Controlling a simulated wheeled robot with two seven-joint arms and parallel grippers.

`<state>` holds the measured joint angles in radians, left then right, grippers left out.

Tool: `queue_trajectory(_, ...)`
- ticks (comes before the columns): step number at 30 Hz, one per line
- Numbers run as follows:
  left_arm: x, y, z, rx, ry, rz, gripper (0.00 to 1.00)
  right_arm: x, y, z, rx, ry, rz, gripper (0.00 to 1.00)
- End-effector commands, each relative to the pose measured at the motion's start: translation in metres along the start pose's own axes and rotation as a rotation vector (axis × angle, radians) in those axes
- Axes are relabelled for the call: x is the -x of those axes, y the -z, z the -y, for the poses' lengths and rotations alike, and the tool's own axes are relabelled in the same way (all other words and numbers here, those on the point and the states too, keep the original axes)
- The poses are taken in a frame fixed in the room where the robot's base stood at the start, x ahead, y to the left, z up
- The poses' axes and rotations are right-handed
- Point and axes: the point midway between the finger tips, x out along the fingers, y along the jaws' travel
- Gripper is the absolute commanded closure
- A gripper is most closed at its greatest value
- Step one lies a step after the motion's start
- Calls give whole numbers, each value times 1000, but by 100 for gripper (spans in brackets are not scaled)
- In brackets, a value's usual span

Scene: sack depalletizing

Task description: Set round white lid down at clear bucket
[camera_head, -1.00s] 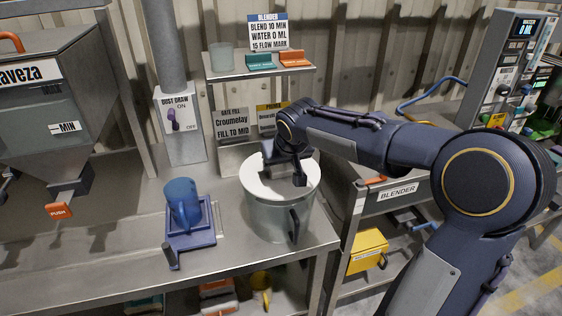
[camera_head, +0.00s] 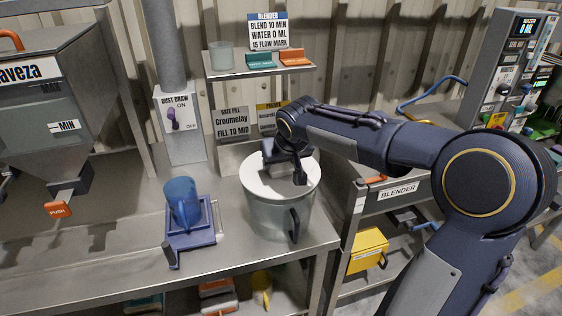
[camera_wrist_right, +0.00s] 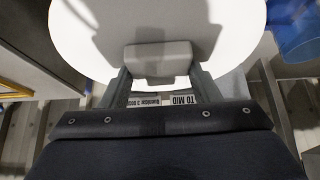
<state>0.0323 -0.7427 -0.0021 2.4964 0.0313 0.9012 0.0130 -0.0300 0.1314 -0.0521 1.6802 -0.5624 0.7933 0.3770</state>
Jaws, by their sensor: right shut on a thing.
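The round white lid (camera_head: 262,183) lies level on top of the clear bucket (camera_head: 268,216), covering its mouth. The bucket stands upright near the front right of the metal bench and has a dark handle on its front side. My right gripper (camera_head: 287,165) is above the lid, shut on the lid's knob, which my gripper partly hides in the head view. In the right wrist view the white lid (camera_wrist_right: 235,25) fills the top, with its light grey knob (camera_wrist_right: 158,60) between the two fingers (camera_wrist_right: 158,82). My left gripper is not in view.
A blue jug (camera_head: 182,202) stands on a blue scale-like stand (camera_head: 190,236) left of the bucket. A shelf (camera_head: 258,70) with a clear cup (camera_head: 221,55) and coloured blocks is behind. A hopper (camera_head: 45,120) stands at left. Bench space at front left is clear.

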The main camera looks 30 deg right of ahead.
Motion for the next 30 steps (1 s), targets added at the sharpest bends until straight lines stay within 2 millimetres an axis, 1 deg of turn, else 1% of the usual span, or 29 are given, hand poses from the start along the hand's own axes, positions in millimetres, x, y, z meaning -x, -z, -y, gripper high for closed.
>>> queue_trajectory(7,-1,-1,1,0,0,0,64,-1,-1,0,0,0,-1,70)
queue_trajectory(22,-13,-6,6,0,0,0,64,-14,-9,0,0,0,-1,70)
queue_trajectory(30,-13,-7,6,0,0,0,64,-14,-9,0,0,0,-1,70)
